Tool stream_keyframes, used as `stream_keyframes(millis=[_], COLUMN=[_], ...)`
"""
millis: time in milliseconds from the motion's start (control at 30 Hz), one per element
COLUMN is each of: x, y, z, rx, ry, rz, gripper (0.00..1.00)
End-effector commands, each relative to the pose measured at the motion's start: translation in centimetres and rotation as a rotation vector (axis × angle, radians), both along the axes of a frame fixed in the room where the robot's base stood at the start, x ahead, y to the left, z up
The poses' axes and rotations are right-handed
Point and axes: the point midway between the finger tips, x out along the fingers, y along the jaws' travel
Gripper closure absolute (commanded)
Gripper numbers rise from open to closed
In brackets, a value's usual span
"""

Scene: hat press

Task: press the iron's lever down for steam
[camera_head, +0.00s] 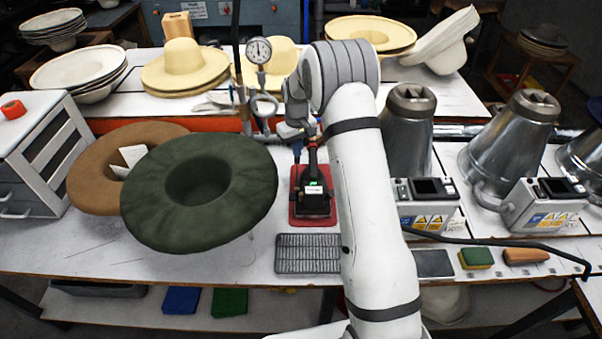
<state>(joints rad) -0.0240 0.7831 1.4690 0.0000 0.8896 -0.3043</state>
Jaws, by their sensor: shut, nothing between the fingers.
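The iron (312,200) is dark, with a small green light and a pale label. It rests upright on a red pad (327,221) in the middle of the bench. Its black handle rises toward the back. My gripper (297,150) is shut and empty, beside the upper left of the handle, pointing down. My arm comes from the front and covers the area just right of the iron. I cannot make out the lever apart from the handle and gripper, nor tell whether my fingers touch it.
A green felt hat (202,190) stands close on the left, with a brown hat (95,187) behind it. A pressure gauge (258,50) on a pipe rises behind the iron. A metal grate (307,254) lies in front. Metal cones (507,140) stand to the right.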

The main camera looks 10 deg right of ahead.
Motion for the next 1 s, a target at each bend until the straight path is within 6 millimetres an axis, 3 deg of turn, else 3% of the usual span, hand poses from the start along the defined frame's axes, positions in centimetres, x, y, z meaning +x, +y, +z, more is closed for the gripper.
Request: stream_keyframes(millis=[1000], x=[0.0], y=[0.0], z=[-2.1], rx=[0.0], ry=[0.0], rz=[-0.001], gripper=[1.0])
